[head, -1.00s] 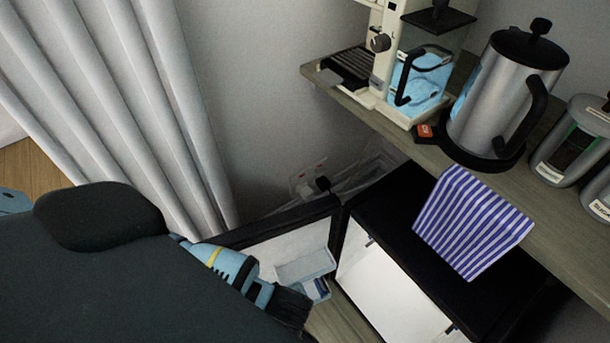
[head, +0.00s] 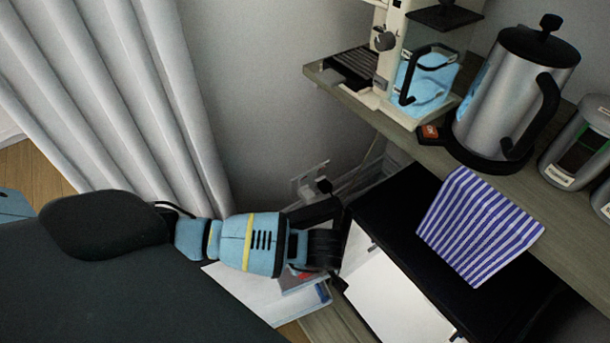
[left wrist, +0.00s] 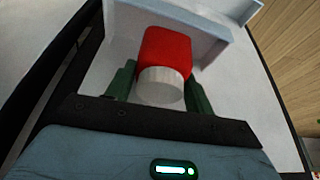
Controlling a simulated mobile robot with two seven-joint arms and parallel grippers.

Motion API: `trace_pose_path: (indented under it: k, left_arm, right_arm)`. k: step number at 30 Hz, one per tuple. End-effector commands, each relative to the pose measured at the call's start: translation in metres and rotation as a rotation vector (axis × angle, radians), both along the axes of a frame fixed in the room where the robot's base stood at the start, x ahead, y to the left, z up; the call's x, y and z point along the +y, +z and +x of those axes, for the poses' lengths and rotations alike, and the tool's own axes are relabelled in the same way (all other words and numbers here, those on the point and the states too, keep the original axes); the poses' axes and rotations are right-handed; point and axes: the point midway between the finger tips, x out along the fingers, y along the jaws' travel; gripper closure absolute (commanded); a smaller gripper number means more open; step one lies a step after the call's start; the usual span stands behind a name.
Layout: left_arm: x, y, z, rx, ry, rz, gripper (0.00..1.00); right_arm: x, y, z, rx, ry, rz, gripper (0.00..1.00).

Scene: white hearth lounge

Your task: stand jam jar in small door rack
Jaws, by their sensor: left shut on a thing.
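The jam jar (left wrist: 167,50), red with a white lid (left wrist: 160,87), is between the green fingers of my left gripper (left wrist: 158,80) in the left wrist view. The gripper is shut on it. The small door rack (left wrist: 122,24), pale blue-white, is right at the jar's far end; I cannot tell whether the jar rests on its floor. In the head view my left gripper (head: 322,250) is over the open fridge door and largely hides the jar and rack; a pale corner of the rack (head: 312,301) shows below it. My right gripper is not in view.
The black fridge (head: 385,205) stands open under a wooden shelf (head: 400,130). A coffee machine (head: 388,60) and a steel press (head: 510,90) stand on the shelf. A curtain (head: 130,110) is at the left.

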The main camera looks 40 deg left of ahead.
Motion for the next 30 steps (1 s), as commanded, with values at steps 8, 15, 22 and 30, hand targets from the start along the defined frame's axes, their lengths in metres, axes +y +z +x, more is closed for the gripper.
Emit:
trace_pose_path:
  k: [8,15,22,30]
  left_arm:
    - [0.000,-0.032,-0.001,0.002,0.002,0.000,0.81]
    - [0.000,-0.031,-0.001,0.000,0.000,0.001,0.81]
    - [0.000,-0.034,-0.001,0.002,0.001,0.001,0.34]
    - [0.000,-0.034,-0.001,0.002,0.001,0.001,0.24]
  right_arm:
    - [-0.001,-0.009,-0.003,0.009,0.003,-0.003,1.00]
    - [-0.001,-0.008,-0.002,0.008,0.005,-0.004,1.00]
    - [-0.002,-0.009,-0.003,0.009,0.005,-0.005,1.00]
    - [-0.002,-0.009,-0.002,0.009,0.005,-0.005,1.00]
